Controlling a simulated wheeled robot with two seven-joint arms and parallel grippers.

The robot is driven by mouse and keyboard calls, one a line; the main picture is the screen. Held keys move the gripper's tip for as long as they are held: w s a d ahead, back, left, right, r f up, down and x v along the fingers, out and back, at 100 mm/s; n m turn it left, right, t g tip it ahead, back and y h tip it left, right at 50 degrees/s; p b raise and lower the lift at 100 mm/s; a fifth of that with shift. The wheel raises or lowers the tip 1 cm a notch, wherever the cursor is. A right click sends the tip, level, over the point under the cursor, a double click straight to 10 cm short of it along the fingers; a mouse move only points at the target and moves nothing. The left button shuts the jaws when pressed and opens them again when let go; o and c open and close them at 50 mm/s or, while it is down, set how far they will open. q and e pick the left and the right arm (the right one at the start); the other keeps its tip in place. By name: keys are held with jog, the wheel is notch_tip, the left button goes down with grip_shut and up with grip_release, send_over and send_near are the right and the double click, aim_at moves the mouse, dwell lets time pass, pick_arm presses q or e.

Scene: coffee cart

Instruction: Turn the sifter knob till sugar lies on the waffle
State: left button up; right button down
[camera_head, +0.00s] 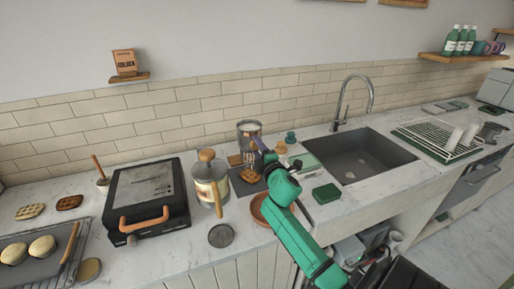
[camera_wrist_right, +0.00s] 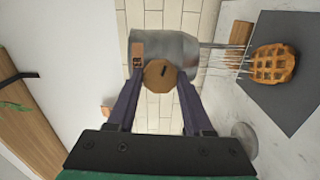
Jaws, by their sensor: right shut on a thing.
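The silver sifter (camera_head: 249,127) is held up above a brown waffle (camera_head: 250,176) on a dark slate (camera_head: 240,189). In the right wrist view the sifter (camera_wrist_right: 180,48) shows its round wooden knob (camera_wrist_right: 159,74), with a dark mark on its face. My right gripper (camera_head: 261,146) has its fingers on either side of the knob, shut on it; it also shows in the right wrist view (camera_wrist_right: 158,85). Thin pale lines run between sifter and waffle (camera_wrist_right: 274,64); I cannot tell rods from falling sugar. The waffle looks brown, with no clear white layer. My left gripper is out of view.
A lidded canister (camera_head: 208,181) with a wooden handle stands left of the slate, beside the waffle iron (camera_head: 147,190). A terracotta bowl (camera_head: 259,210) lies close under my right arm. The sink (camera_head: 362,155) and a green box (camera_head: 326,194) are to the right.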

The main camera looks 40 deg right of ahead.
jog(key=m+p, duration=0.1)
jog(key=m, duration=0.5)
jog(key=shift+r, duration=0.1)
jog(key=m+p, duration=0.2)
jog(key=m, duration=0.4)
jog(key=shift+m, duration=0.3)
jog(key=shift+c, duration=1.5)
grip_release()
jog(key=shift+s, duration=0.1)
jog(key=shift+s+a, duration=0.1)
jog(key=shift+s, duration=0.2)
jog(key=b+v, duration=0.3)
jog(key=v, duration=1)
jog(key=shift+s+a+b, duration=0.15)
jog(key=shift+s+b, duration=0.2)
jog(key=shift+b, duration=0.05)
